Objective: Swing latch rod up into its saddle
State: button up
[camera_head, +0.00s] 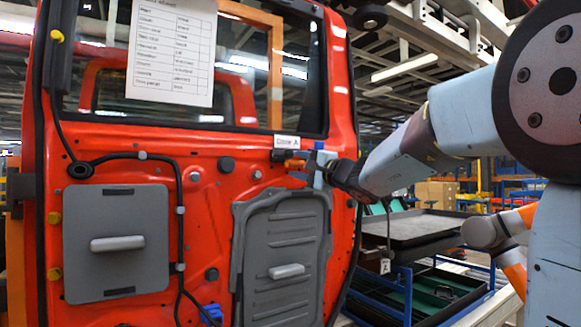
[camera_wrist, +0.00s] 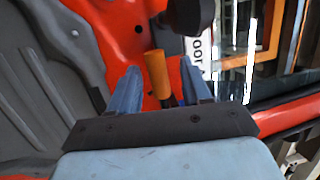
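The latch rod shows as an orange sleeve (camera_wrist: 157,74) with a dark stem in the wrist view. In the head view the orange part (camera_head: 294,164) is small, just below the white door label. My gripper (camera_wrist: 158,72) is open, with one blue finger on each side of the orange sleeve. A gap shows between the sleeve and each finger. My gripper also reaches the door's right side in the head view (camera_head: 309,166). A dark round part (camera_wrist: 188,14) sits beyond the sleeve's end. I cannot tell which part is the saddle.
The red door panel (camera_head: 215,245) fills the left and middle. A grey panel with a handle (camera_head: 117,243) and a grey ribbed panel (camera_head: 285,225) are on it. Black cable (camera_head: 178,170) runs down the door. A rack with dark trays (camera_head: 425,228) stands at the right.

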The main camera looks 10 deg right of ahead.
jog(key=shift+d, duration=0.1)
jog(key=v, duration=1.3)
jog(key=shift+s+d, duration=0.2)
jog(key=shift+s, duration=0.1)
jog(key=shift+f, duration=0.15)
jog(key=s+a+f+n+g+h, duration=0.2)
jog(key=s+a+f+n+g, duration=0.15)
jog(key=s+f, duration=0.35)
jog(key=s+a+f+n+g+h, duration=0.1)
jog(key=s+a+f+n+g, duration=0.2)
jog(key=s+f+g, duration=0.35)
jog(key=s+d+f+n+h, duration=0.3)
jog(key=s+d+f+h, duration=0.6)
jog(key=f, duration=0.4)
jog(key=shift+s+d+f+n, duration=0.25)
jog(key=shift+s+d+n, duration=0.1)
jog(key=shift+s, duration=0.05)
